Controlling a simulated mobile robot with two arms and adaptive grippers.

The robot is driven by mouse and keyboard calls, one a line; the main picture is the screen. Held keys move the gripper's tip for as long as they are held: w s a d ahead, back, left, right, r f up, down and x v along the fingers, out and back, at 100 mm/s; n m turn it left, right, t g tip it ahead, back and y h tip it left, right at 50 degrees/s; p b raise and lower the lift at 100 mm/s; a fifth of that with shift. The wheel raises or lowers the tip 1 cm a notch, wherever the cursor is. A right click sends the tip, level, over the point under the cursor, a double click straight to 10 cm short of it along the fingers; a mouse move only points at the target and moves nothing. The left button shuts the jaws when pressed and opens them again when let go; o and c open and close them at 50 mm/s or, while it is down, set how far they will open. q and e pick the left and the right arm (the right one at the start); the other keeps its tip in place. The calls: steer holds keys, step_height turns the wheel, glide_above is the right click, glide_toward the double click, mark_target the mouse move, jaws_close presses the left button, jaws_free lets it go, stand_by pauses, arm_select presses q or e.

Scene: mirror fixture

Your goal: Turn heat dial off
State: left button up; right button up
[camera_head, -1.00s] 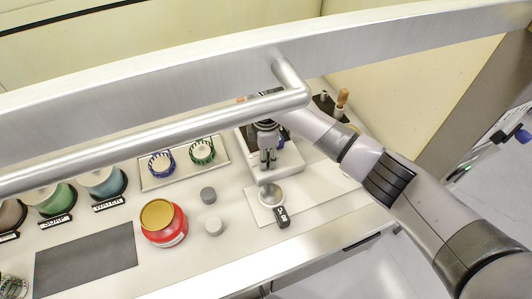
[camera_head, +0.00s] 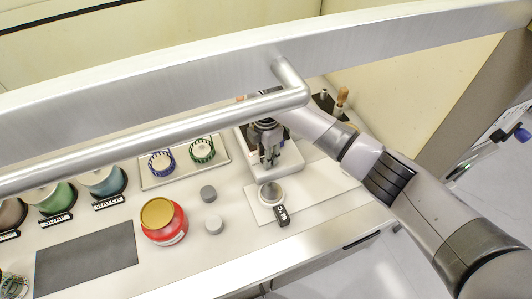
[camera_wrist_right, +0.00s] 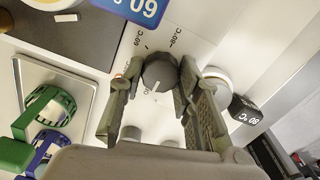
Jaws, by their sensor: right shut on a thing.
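The heat dial (camera_wrist_right: 159,73) is a dark round knob with a white pointer line. In the right wrist view the pointer faces down and slightly left, beside a partly hidden label. The marks 60°C and 80°C are printed on the white panel on its far side. My right gripper (camera_wrist_right: 153,83) has a finger on each side of the knob and is shut on it. In the head view my right gripper (camera_head: 269,158) reaches down over the white heater unit (camera_head: 291,165), and the dial is hidden there. My left gripper is not in view.
A round metal piece (camera_head: 271,192) and a black temperature tag (camera_head: 282,215) lie in front of the heater. A red jar (camera_head: 166,232), grey knobs (camera_head: 208,193) and a tray (camera_head: 160,182) with blue and green rings stand left. A metal bar (camera_head: 150,126) crosses above the counter.

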steer(key=shift+r, duration=0.1)
steer(key=o, duration=1.1)
steer(key=shift+o, duration=0.2)
step_height(320, 180, up, 12)
stand_by(0.3)
